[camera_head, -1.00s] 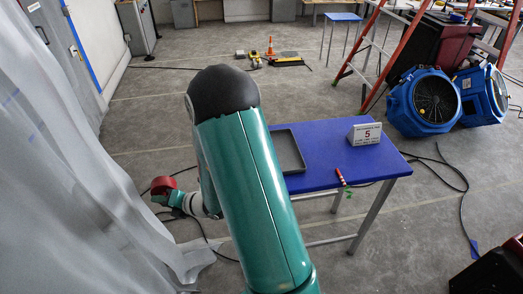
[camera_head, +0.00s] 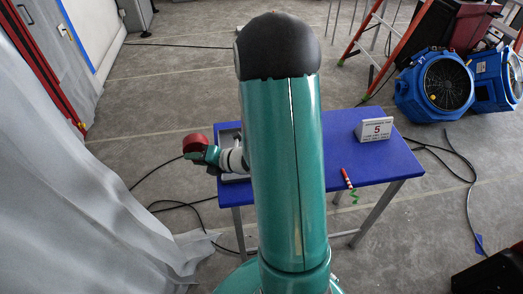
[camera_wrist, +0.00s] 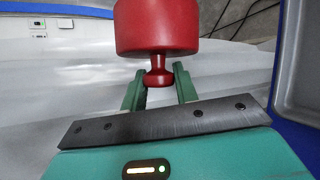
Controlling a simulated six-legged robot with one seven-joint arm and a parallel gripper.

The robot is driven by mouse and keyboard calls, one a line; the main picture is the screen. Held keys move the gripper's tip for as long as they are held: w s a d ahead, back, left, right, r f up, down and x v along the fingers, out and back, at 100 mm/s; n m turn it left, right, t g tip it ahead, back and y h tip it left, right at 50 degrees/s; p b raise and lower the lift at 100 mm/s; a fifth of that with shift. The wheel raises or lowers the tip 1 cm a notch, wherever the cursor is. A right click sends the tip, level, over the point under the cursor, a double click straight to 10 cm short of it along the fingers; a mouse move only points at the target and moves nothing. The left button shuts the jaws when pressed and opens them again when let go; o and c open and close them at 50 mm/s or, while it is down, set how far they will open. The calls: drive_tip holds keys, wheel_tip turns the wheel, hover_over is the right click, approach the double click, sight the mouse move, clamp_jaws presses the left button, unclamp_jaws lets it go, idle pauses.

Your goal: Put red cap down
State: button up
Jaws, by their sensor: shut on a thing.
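The red cap (camera_wrist: 157,27) fills the top middle of the wrist view, with its narrow stem toward me. My gripper (camera_wrist: 158,85) is shut on that stem, one green finger on each side. In the head view the red cap (camera_head: 196,143) is held by my gripper (camera_head: 203,152) left of the blue table (camera_head: 365,146), just off its left edge. A grey tray (camera_head: 231,178) lies on the table's left part, mostly hidden behind my arm. The tray (camera_wrist: 302,62) also shows at the right of the wrist view.
A white sign with a 5 (camera_head: 374,130) and a red-and-white striped stick (camera_head: 346,178) are on the table's right part. Blue fans (camera_head: 436,88) and an orange ladder (camera_head: 386,38) stand beyond. A translucent curtain (camera_head: 90,190) hangs at left. Black cables lie on the floor.

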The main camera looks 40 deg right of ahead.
drive_tip(key=d+v, duration=0.1)
drive_tip(key=v, duration=1.9)
drive_tip(key=w+d+f, duration=0.2)
drive_tip(key=w+f, duration=0.1)
drive_tip(key=w+d+f, duration=0.5)
drive_tip(key=w+f, duration=0.1)
drive_tip(key=w, duration=0.1)
drive_tip(key=shift+w+d, duration=0.15)
drive_tip(key=shift+d, duration=0.1)
drive_tip(key=shift+w+d+f, duration=0.3)
drive_tip(key=shift+f, duration=0.2)
wheel_tip(320, 180, down, 3)
drive_tip(key=shift+w+d+f, duration=0.1)
drive_tip(key=shift+w, duration=0.05)
drive_tip(key=shift+f, duration=0.1)
